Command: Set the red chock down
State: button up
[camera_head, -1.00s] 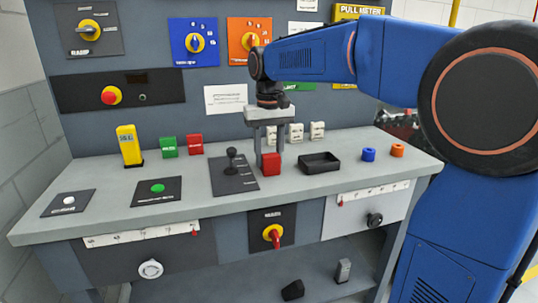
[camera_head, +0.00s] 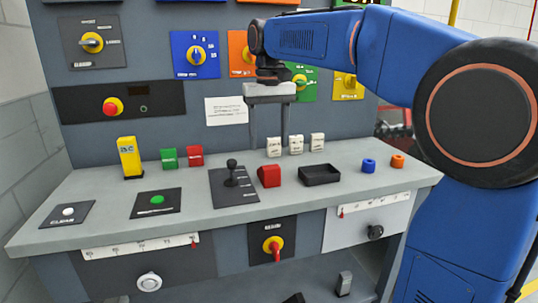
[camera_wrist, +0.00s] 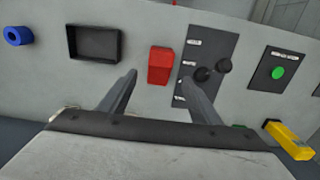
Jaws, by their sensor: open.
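The red chock (camera_head: 269,175) rests on the grey bench top, between the black joystick plate (camera_head: 233,188) and the black tray (camera_head: 320,175). My gripper (camera_head: 268,146) is open and empty, raised above the bench behind and above the chock. In the wrist view the chock (camera_wrist: 161,66) lies beyond the fingertips, in the gap between the two spread fingers (camera_wrist: 160,80). Neither finger touches it.
White labelled blocks (camera_head: 296,144) stand behind the chock. Green (camera_head: 169,158) and red (camera_head: 195,156) blocks and a yellow device (camera_head: 130,158) stand to the left. Blue (camera_head: 368,165) and orange (camera_head: 397,161) rings lie to the right. The bench front is clear near the chock.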

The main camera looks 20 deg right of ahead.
jog(key=shift+r, duration=1.65)
